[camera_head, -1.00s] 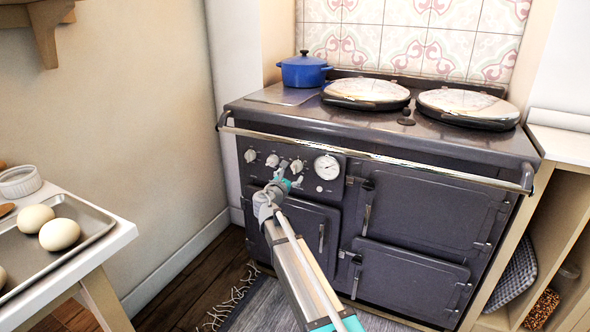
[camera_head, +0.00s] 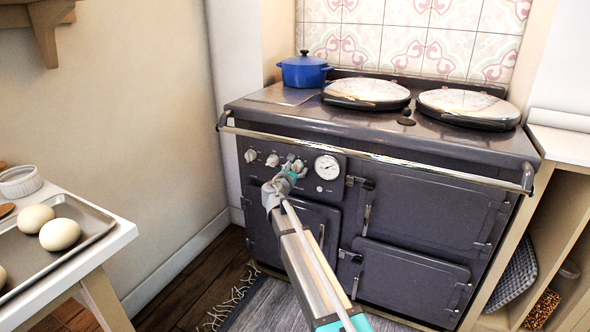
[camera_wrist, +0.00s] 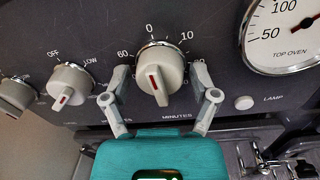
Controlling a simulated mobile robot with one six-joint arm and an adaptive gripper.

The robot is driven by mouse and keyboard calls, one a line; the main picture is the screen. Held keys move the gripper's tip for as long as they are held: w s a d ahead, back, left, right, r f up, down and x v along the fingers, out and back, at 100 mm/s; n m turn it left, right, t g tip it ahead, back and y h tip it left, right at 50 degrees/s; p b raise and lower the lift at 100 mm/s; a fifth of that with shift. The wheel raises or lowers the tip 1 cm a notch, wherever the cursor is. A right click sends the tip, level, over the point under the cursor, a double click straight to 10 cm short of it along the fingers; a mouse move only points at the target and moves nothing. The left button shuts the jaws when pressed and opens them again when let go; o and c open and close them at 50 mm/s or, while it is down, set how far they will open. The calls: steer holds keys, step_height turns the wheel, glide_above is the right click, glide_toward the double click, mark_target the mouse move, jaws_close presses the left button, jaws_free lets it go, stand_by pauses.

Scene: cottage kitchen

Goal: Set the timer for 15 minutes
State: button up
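The timer knob (camera_wrist: 158,75) is pale grey, with a red line on its raised grip. It is marked 0 above, 10 to the upper right, 60 to the left and MINUTES below. The red line runs near upright, and I cannot tell which number it points to. My gripper (camera_wrist: 160,72) is open, with one finger at each side of the knob and small gaps seeming to remain. In the head view my gripper (camera_head: 293,167) is at the control panel (camera_head: 328,171) of the dark stove and partly hides the timer knob.
To the left of the timer is an OFF/LOW knob (camera_wrist: 70,86), with another knob (camera_wrist: 15,95) beyond it. To the right are the TOP OVEN gauge (camera_wrist: 284,32) and a LAMP button (camera_wrist: 244,102). A steel rail (camera_head: 380,158) crosses the stove front above the panel.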

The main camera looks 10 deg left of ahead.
steer(key=c, duration=0.7)
steer(key=shift+w+a, duration=0.1)
steer(key=shift+m, duration=1.4)
steer(key=m, duration=0.4)
steer(key=shift+b, duration=0.35)
steer(key=m, duration=0.4)
steer(key=shift+h, duration=0.4)
steer(key=shift+m, duration=2.4)
